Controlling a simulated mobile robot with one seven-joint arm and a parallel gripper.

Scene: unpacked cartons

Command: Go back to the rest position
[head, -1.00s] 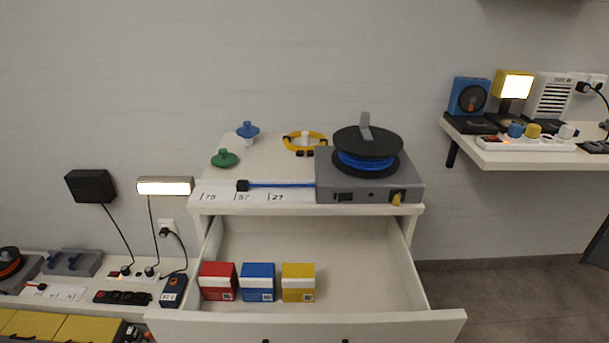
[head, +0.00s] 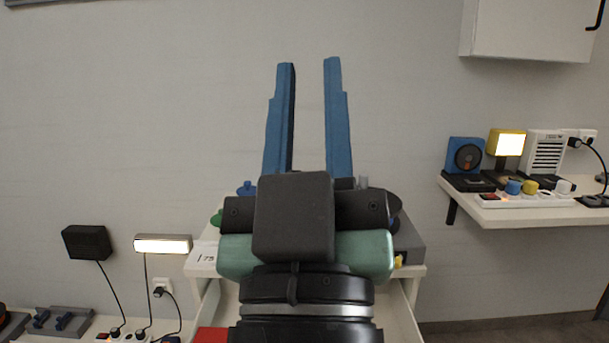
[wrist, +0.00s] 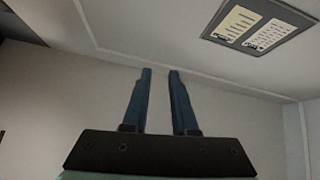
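My gripper (head: 310,75) is raised in the middle of the head view, its two blue fingers pointing up and standing apart with bare wall between them. It is open and empty. In the wrist view, my gripper (wrist: 161,72) also shows two separate fingers with nothing between them, against the wall and ceiling. My arm hides most of the white dresser (head: 416,270) and its open drawer.
A blue knob (head: 246,188) and a green one (head: 216,217) show left of my arm. A wall shelf (head: 520,215) with a lit yellow lamp (head: 507,143) stands at right. A white cabinet (head: 525,30) hangs above it. A lit lamp (head: 162,244) is at left.

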